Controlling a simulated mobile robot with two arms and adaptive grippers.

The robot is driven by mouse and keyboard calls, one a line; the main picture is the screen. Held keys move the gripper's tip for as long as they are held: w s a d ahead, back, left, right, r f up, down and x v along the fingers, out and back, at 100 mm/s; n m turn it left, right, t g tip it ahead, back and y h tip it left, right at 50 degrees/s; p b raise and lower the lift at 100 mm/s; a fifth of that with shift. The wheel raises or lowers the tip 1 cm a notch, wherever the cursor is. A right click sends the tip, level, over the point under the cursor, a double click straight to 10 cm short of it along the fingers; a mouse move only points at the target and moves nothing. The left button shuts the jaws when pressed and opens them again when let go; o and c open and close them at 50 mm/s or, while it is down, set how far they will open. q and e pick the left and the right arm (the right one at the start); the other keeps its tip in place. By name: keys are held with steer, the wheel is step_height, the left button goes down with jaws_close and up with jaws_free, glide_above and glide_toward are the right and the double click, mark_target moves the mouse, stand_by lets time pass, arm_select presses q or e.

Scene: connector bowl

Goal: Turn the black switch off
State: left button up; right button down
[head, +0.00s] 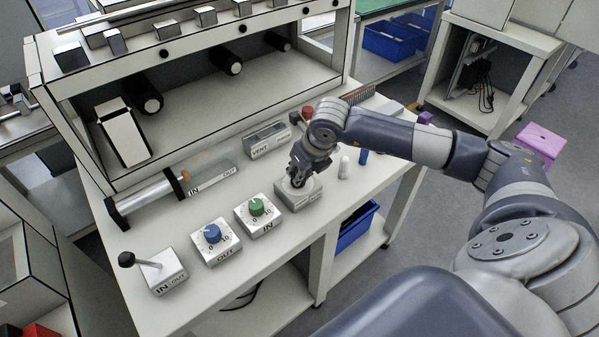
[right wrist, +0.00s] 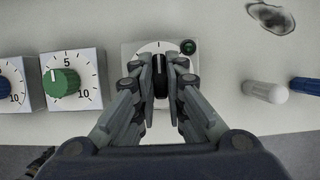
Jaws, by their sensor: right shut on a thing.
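The black switch (right wrist: 160,84) is a dark rotary knob on a small light-grey box (right wrist: 133,50). In the right wrist view its pointer is roughly upright, toward a mark at the top of the dial. A dark green round lamp (right wrist: 187,47) sits at the box's upper right corner. My right gripper (right wrist: 161,72) is shut on the knob, one finger on each side. In the head view the box (head: 303,199) is at the front right of the bench, and my right gripper (head: 296,183) reaches down over it and hides most of the knob.
Left of the box stand a green dial (head: 256,207), a blue dial (head: 212,234) and a black-knobbed lever (head: 127,259). A white peg (head: 344,166) and a blue peg (head: 363,157) stand to its right. The VENT box (head: 266,140) is behind. A shelf (head: 200,103) rises at the back.

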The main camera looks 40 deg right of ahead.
steer(key=c, duration=1.6)
jaws_free()
steer(key=shift+c, duration=0.2)
steer(key=shift+s+r, duration=0.1)
steer(key=shift+r, duration=0.25)
steer(key=v, duration=1.1)
